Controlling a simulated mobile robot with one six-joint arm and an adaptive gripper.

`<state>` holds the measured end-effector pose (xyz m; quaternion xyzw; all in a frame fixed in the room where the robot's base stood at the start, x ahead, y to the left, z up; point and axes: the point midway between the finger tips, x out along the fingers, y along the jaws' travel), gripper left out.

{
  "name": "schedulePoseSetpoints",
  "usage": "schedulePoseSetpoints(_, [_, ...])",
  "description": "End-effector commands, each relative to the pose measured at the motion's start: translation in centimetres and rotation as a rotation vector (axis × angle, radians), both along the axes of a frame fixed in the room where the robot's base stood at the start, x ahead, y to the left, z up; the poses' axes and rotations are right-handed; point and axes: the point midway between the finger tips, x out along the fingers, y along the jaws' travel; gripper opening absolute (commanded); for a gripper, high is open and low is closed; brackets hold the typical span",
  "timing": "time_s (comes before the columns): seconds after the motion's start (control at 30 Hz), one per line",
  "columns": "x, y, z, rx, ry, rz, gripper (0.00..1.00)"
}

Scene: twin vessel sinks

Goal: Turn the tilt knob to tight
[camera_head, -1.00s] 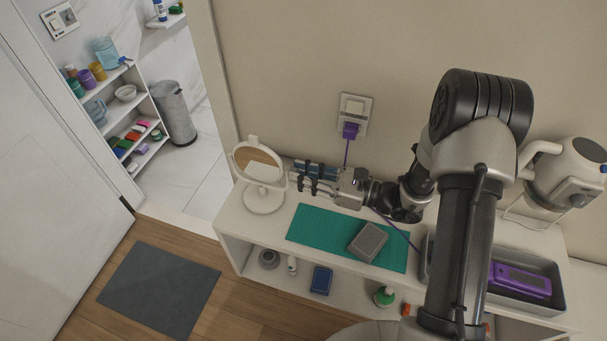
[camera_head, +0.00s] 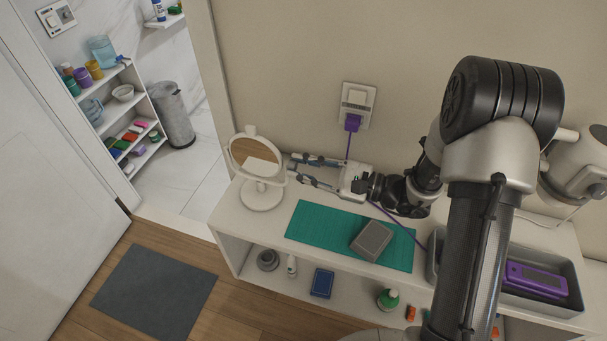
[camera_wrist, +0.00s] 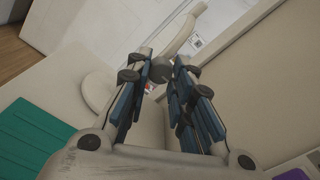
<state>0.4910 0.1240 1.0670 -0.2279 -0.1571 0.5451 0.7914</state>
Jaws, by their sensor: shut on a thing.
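The white round mirror (camera_head: 233,150) stands upright on its round base (camera_head: 262,196) at the left end of the counter. Its tilt knob (camera_wrist: 162,70) is a small dark grey round piece at the mirror's side in the wrist view. My gripper (camera_head: 291,169) reaches in from the right, its blue-padded fingers at the mirror's right side. In the wrist view my gripper (camera_wrist: 159,66) has its fingertips on either side of the knob, shut on it. In the head view the knob is too small and covered to make out. Any mark on the knob is not readable.
A green mat (camera_head: 313,222) with a grey box (camera_head: 372,240) lies in front of my arm. A purple plug (camera_head: 352,122) with a cord is in the wall socket. A grey tray (camera_head: 437,262) holds a purple device (camera_head: 537,281) at the right. The wall is close behind.

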Motion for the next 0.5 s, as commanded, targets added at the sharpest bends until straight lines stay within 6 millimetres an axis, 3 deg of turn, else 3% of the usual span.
schedulePoseSetpoints(0.5, [0.03, -0.01, -0.31, -0.177, -0.459, 0.0, 0.0])
